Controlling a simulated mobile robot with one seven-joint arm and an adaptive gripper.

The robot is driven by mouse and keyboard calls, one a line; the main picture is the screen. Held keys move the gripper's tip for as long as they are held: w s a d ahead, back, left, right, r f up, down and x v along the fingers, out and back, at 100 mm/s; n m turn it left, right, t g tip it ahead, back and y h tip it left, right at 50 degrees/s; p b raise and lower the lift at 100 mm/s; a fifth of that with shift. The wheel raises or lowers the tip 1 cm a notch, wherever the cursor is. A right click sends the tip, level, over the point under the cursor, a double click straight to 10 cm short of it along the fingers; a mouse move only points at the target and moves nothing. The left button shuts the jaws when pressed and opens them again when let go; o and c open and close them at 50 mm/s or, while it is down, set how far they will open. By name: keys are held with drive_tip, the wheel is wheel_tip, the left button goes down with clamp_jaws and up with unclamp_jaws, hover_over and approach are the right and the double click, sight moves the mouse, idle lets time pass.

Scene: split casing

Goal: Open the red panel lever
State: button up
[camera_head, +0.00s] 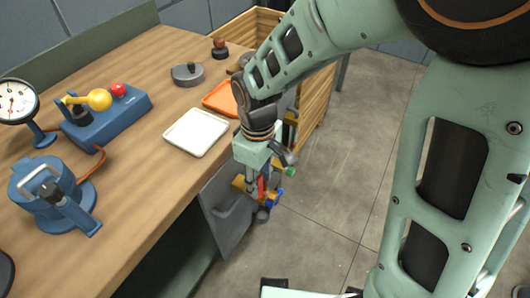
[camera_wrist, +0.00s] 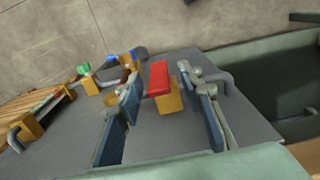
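The red panel lever (camera_wrist: 159,76) has a red handle on a yellow-orange base, on a dark grey panel (camera_wrist: 165,135). In the wrist view it sits between the two fingers of my gripper (camera_wrist: 158,88), which are apart with a gap on each side of it. In the head view my gripper (camera_head: 256,180) points down at the panel (camera_head: 228,222) by the bench's edge. The red lever (camera_head: 261,187) shows there as a thin strip, partly hidden by the gripper. I cannot tell whether a finger touches it.
Green (camera_wrist: 83,68) and blue (camera_wrist: 139,52) handled fittings stand close by on the panel. The wooden bench (camera_head: 130,165) holds a white tray (camera_head: 196,132), an orange tray (camera_head: 220,99) and blue devices. A wooden crate (camera_head: 318,100) stands behind. Open floor (camera_head: 340,180) lies to the right.

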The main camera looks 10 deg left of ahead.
sight(259, 189)
wheel_tip(259, 189, down, 4)
drive_tip(key=shift+f+b, duration=0.1)
drive_tip(key=shift+b, duration=0.3)
drive_tip(key=shift+c, duration=0.7)
clamp_jaws()
